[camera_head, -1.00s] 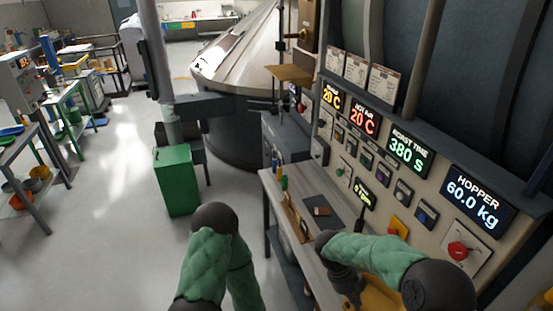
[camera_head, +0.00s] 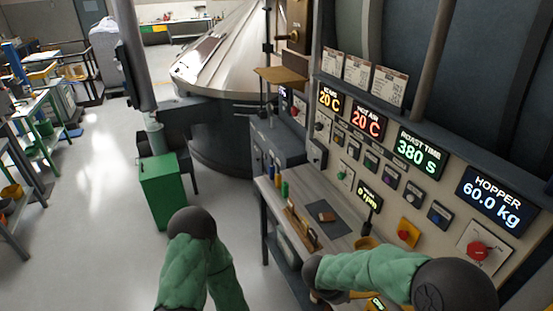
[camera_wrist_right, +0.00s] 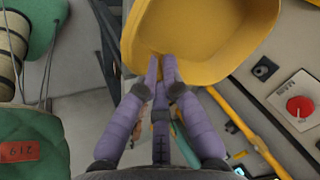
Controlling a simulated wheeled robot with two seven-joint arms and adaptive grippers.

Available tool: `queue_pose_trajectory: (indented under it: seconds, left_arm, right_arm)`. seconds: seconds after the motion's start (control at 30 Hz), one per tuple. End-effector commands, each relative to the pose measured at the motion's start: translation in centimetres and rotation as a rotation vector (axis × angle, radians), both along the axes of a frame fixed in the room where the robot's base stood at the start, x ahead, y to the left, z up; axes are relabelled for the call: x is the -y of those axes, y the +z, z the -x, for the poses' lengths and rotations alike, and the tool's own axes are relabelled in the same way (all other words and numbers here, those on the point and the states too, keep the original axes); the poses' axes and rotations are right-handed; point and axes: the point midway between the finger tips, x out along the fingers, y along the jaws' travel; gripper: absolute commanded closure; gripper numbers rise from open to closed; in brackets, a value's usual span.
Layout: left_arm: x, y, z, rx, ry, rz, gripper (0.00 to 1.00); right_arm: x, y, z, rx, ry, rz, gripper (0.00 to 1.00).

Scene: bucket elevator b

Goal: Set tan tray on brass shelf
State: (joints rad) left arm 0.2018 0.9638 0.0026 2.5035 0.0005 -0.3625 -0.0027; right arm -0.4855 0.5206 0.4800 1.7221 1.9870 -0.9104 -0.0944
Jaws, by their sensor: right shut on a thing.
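A yellow-tan tray (camera_wrist_right: 200,40) with raised walls fills the upper part of the right wrist view. My right gripper (camera_wrist_right: 166,65) is shut on its near rim, with purple fingers. A flat brass-brown plate, seemingly the brass shelf (camera_head: 282,75), sits on a dark post in front of the metal cone. It looks empty and is well apart from the tray. My left arm reaches in at the bottom; its gripper is out of view.
A control panel (camera_head: 409,160) with lit displays stands along the right. A grey bench (camera_head: 290,190) with small bottles and a dark mat runs below it. A green bin (camera_head: 162,190) stands on the floor to the left, where the floor is open.

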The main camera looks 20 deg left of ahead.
Motion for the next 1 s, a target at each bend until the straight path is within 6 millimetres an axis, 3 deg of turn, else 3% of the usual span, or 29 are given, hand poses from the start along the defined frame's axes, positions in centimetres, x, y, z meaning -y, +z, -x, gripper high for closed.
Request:
queue_pose_trajectory:
  seconds: [0.17, 0.7, 0.83, 1.0]
  left_arm:
    - [0.0, 0.0, 0.0, 0.000, 0.001, 0.000, 0.60]
    - [0.0, 0.0, 0.0, 0.001, 0.001, 0.000, 0.60]
    - [0.0, 0.0, 0.0, 0.001, 0.001, 0.000, 0.60]
    - [0.0, 0.0, 0.0, 0.001, 0.001, 0.000, 0.60]
  right_arm:
    - [0.6, 0.1, 0.4, -0.001, 0.305, 0.002, 1.00]
    - [1.9, 0.3, 3.0, 0.006, 1.576, 0.008, 1.00]
    - [1.8, 0.4, 3.4, 0.013, 1.700, 0.008, 1.00]
    - [1.7, 0.5, 3.5, 0.017, 1.721, 0.004, 1.00]
